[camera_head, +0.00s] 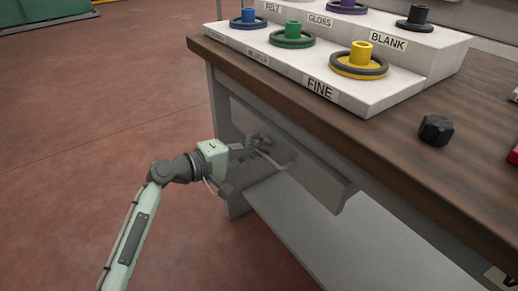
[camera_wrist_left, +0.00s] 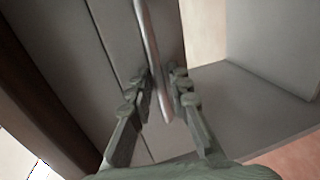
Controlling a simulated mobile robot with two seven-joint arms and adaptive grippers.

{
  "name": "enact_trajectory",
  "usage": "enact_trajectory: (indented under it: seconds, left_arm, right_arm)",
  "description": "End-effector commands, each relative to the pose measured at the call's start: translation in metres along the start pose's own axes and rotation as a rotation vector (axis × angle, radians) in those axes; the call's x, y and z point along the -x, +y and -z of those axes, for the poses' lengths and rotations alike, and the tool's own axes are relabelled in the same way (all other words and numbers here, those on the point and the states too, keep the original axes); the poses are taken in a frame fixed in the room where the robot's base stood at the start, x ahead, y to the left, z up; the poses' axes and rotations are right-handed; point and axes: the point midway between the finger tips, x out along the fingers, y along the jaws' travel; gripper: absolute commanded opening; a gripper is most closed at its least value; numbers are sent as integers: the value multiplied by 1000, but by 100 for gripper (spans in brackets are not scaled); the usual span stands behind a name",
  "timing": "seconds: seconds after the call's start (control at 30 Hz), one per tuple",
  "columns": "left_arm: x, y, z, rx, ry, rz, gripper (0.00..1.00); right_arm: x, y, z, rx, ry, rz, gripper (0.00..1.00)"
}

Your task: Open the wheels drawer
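The drawer (camera_head: 312,172) is a grey front under the wooden bench top, and it also shows in the left wrist view (camera_wrist_left: 108,40). I see no label on its front. Its handle is a pale metal bar (camera_wrist_left: 152,50), partly hidden by my gripper in the head view. My left gripper (camera_head: 264,146) is at the drawer front. In the left wrist view its fingers (camera_wrist_left: 161,84) stand on either side of the bar, with small gaps visible. The gripper is open around the handle. My right gripper is not in view.
Above the drawer, the bench top (camera_head: 395,150) overhangs slightly. It carries a white stepped rack (camera_head: 385,100) with coloured wheels and a black knob (camera_head: 436,130). A grey lower shelf (camera_head: 320,235) lies below. The reddish floor (camera_head: 90,110) at left is clear.

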Motion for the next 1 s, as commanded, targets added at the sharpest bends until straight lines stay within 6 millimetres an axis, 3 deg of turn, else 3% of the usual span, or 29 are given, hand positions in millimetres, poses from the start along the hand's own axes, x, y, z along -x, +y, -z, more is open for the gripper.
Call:
enact_trajectory:
  seconds: [0.23,0.4,1.0]
  left_arm:
    - [-1,0,0,0,1,0,17]
    - [0,0,0,0,1,0,0]
    - [2,-1,1,-1,2,2,0]
  right_arm:
    - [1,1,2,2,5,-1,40]
    - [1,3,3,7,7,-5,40]
    - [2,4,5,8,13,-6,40]
